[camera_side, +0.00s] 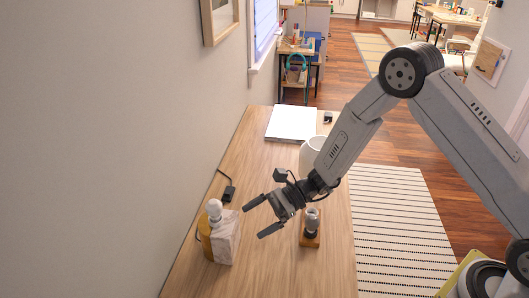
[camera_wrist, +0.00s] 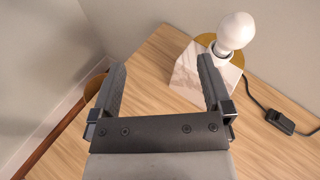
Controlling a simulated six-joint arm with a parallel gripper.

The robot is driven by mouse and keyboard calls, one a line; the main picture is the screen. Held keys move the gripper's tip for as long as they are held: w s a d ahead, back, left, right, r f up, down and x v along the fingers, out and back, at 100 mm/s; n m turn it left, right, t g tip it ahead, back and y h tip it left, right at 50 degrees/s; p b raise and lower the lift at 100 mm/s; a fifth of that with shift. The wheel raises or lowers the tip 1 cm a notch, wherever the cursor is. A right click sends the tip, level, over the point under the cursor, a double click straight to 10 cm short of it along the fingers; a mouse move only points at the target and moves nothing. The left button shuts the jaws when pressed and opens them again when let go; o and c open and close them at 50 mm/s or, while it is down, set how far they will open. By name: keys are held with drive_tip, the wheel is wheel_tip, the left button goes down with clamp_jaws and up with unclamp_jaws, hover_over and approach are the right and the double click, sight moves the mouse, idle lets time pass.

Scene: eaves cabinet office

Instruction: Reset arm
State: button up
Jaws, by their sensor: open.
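My gripper (camera_side: 257,218) is open and empty above the wooden table. My arm reaches in from the right in the side view. A marble block lamp (camera_side: 224,238) with a white bulb (camera_side: 214,209) stands to the left of my gripper, apart from it in the side view.
A small glass item on a wooden base (camera_side: 311,228) stands right of my gripper. A white rounded object (camera_side: 308,158) is partly behind my arm. A white flat stack (camera_side: 291,123) lies at the table's far end. A black cord switch (camera_side: 228,192) lies near the wall.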

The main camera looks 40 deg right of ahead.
drive_tip(key=s+d+r+n+h, duration=0.4)
drive_tip(key=s+d+n+h, duration=0.3)
drive_tip(key=d+n, duration=0.2)
drive_tip(key=s+d+r+n+h, duration=0.3)
drive_tip(key=s+d+n+h, duration=0.4)
drive_tip(key=s+d+n, duration=0.1)
drive_tip(key=shift+s+d+r+n, duration=0.35)
drive_tip(key=shift+d+n, duration=0.15)
drive_tip(key=shift+d, duration=0.25)
